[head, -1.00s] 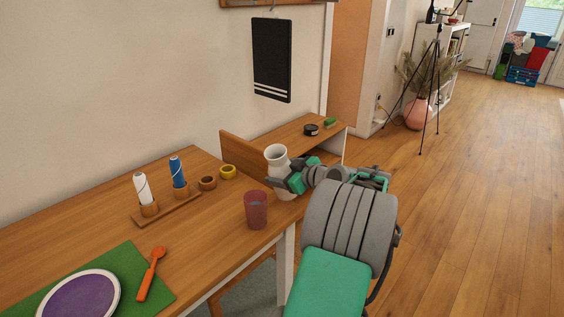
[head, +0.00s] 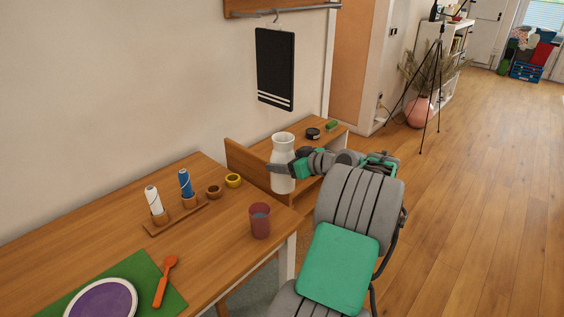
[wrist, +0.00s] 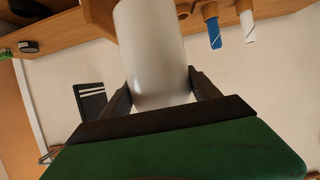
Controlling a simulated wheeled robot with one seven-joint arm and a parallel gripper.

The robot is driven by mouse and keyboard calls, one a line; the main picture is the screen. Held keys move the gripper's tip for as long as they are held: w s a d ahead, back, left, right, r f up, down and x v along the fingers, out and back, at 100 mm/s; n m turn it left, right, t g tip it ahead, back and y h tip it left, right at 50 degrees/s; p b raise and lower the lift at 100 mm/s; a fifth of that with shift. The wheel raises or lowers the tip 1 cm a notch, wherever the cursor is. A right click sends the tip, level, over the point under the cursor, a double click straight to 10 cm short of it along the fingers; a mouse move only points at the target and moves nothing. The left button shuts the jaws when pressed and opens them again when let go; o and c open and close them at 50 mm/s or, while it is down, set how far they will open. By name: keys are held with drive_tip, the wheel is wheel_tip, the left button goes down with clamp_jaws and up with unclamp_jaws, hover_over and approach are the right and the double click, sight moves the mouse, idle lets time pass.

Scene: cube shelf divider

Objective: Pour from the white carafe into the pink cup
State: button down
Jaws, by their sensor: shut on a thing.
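The white carafe (head: 283,180) stands upright in my gripper near the right end of the wooden table in the head view. My gripper (head: 281,168) is shut around its body from the right. In the wrist view the carafe (wrist: 155,55) fills the space between the two dark fingers of my gripper (wrist: 158,92). I cannot tell whether its base touches the table. The pink cup (head: 260,225), dark and see-through, stands upright on the table in front of the carafe and slightly left, apart from it. A greyish-blue surface shows inside the cup.
An orange spoon (head: 165,281) and a purple plate (head: 103,301) lie in front. A lower wooden unit (head: 262,147) stands behind.

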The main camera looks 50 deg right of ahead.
drive_tip(key=d+r+p, duration=0.3)
drive_tip(key=d, duration=0.2)
drive_tip(key=shift+d+r, duration=0.2)
drive_tip(key=shift+r, duration=0.15)
drive_tip(key=shift+w, duration=0.15)
drive_tip(key=w+a+n+y, duration=0.1)
drive_tip(key=w+a, duration=0.4)
drive_tip(key=a, duration=0.8)
drive_tip(key=w+a+n+y, duration=0.1)
drive_tip(key=w+a, duration=0.4)
drive_tip(key=a, duration=0.7)
drive_tip(key=s+a+f, duration=0.2)
drive_tip(key=s+a, duration=0.1)
drive_tip(key=a, duration=0.8)
drive_tip(key=s+a+f+n+y+p, duration=0.1)
drive_tip(key=s+a+f, duration=0.1)
drive_tip(key=a, duration=0.9)
drive_tip(key=shift+s+y, duration=0.3)
drive_tip(key=shift+s, duration=0.3)
